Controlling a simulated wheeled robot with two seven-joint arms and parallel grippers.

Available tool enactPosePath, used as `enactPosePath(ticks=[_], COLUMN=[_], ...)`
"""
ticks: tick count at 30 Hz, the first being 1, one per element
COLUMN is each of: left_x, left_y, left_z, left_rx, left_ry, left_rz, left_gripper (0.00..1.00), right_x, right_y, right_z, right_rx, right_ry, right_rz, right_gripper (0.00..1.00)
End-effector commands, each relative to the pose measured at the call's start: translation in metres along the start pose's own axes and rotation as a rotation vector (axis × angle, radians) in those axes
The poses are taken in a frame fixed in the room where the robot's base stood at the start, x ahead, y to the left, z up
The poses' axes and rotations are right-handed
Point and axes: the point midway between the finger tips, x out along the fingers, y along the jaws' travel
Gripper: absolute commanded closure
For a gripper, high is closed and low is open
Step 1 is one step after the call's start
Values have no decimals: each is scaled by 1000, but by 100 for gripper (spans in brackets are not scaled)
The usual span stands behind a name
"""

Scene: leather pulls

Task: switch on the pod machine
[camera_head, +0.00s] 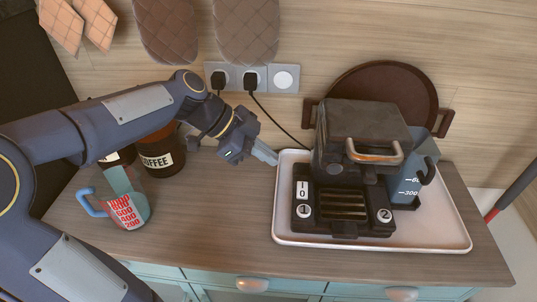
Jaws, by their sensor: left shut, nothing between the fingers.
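The dark grey pod machine (340,135) stands on a white tray (440,236) on the wooden counter. It has a copper-coloured handle at its front and a slatted drip grate low down. A white switch marked 1 and 0 (302,190) is on the left of its base. Round buttons marked 1 (304,211) and 2 (384,215) are near the base's front corners. My left gripper (272,158) comes in from the left, shut and empty, with its tips near the tray's back left edge, apart from the switch. My right gripper is out of view.
A coffee jar (162,165) and a measuring jug (127,208) stand on the left of the counter. A blue water tank (408,188) is at the machine's right. A round brown tray (385,82) leans behind. Plugs and a cord hang from the wall sockets (285,78). The counter's front middle is clear.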

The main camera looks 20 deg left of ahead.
Motion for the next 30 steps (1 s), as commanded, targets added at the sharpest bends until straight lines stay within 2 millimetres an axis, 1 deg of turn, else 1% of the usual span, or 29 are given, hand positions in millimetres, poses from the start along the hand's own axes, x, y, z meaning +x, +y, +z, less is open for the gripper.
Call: enactPosePath(ticks=[4, 7, 10, 15, 19, 23, 26, 30], left_x=[4, 4, 1, 0, 5, 21, 41, 72], left_y=[-6, -11, -12, -12, -12, -13, -14, -15], left_z=[3, 0, -3, -4, -4, -4, -4, -4], left_rx=[29, 56, 62, 62, 61, 61, 60, 61], left_ry=[-1, -3, -3, -3, -2, -2, -1, -2], left_rz=[-30, -56, -61, -60, -57, -55, -53, -51], left_gripper=[100, 100, 100, 100, 100, 100, 100, 100], right_x=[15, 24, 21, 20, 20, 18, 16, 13], right_y=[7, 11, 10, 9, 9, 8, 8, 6], right_z=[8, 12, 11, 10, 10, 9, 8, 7], right_rx=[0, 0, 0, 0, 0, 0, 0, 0], right_ry=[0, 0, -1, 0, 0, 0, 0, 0], right_rz=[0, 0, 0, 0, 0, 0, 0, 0], right_gripper=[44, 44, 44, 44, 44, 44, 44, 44])
